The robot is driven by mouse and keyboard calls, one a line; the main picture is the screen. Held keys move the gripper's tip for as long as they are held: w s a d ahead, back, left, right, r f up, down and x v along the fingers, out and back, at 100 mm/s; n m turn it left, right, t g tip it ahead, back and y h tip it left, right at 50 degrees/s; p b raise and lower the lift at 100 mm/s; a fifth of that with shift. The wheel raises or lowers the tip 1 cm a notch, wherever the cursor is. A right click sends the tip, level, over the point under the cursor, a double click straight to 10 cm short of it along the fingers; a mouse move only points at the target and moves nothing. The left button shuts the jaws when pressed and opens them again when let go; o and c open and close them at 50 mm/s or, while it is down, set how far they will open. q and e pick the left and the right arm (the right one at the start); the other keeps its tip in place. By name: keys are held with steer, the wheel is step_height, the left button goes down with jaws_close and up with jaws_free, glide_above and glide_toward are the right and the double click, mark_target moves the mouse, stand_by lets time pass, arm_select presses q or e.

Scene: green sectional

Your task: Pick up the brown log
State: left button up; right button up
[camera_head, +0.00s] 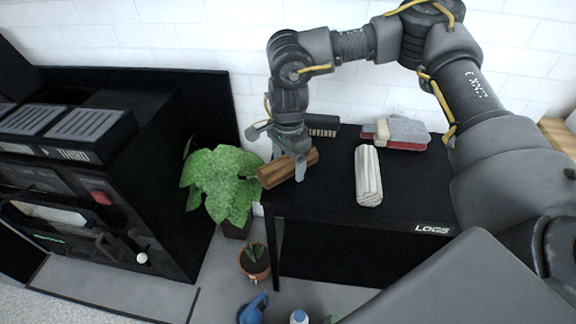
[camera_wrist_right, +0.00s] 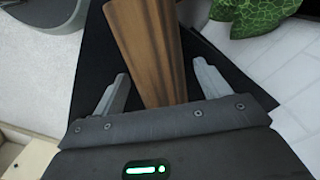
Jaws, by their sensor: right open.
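The brown log (camera_head: 281,170) lies at the left end of the black table (camera_head: 330,196), with its end over the table's left edge. My right gripper (camera_head: 285,163) comes down over it from above. In the right wrist view the brown log (camera_wrist_right: 148,50) lies between the two fingers of the open right gripper (camera_wrist_right: 160,88), with a gap on each side. The head view hides part of the log behind the fingers. My left gripper is not in view.
A white log (camera_head: 368,176) lies mid-table. Grey and red items (camera_head: 397,132) and a dark brush-like object (camera_head: 322,127) lie at the back by the wall. A leafy plant (camera_head: 222,180) stands close to the table's left edge.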

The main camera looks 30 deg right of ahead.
steer(key=shift+f, duration=0.45)
steer(key=c, duration=1.2)
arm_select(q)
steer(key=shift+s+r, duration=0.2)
arm_select(e)
steer(key=shift+c, duration=0.2)
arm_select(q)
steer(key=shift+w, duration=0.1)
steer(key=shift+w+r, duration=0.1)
arm_select(e)
steer(key=shift+r, duration=0.15)
